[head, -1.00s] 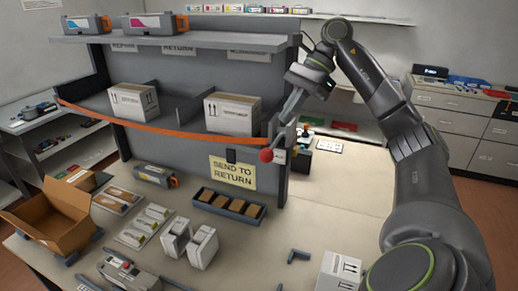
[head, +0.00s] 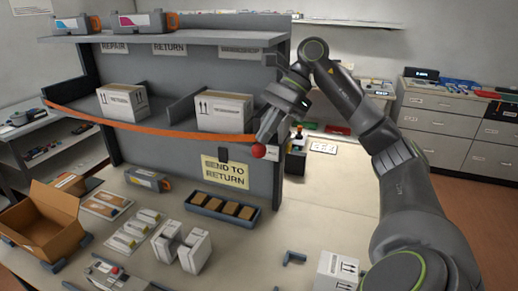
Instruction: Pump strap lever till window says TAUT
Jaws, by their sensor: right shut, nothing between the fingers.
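An orange strap (head: 150,127) runs across the front of the shelf bay to its right-hand post. The strap lever ends in a red knob (head: 258,150) at that post. A small pale housing (head: 272,153) sits just right of the knob, partly hidden; I cannot read any window text on it. My right gripper (head: 265,138) is shut and empty, pointing down just above the red knob; I cannot tell whether it touches it. My left gripper is not in view.
White boxes (head: 223,110) stand behind the strap. A yellow sign (head: 225,172) hangs below it. On the bench are a blue tray (head: 222,212), an open cardboard box (head: 42,222) and white cartons (head: 195,252). The bench right of the tray is mostly clear.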

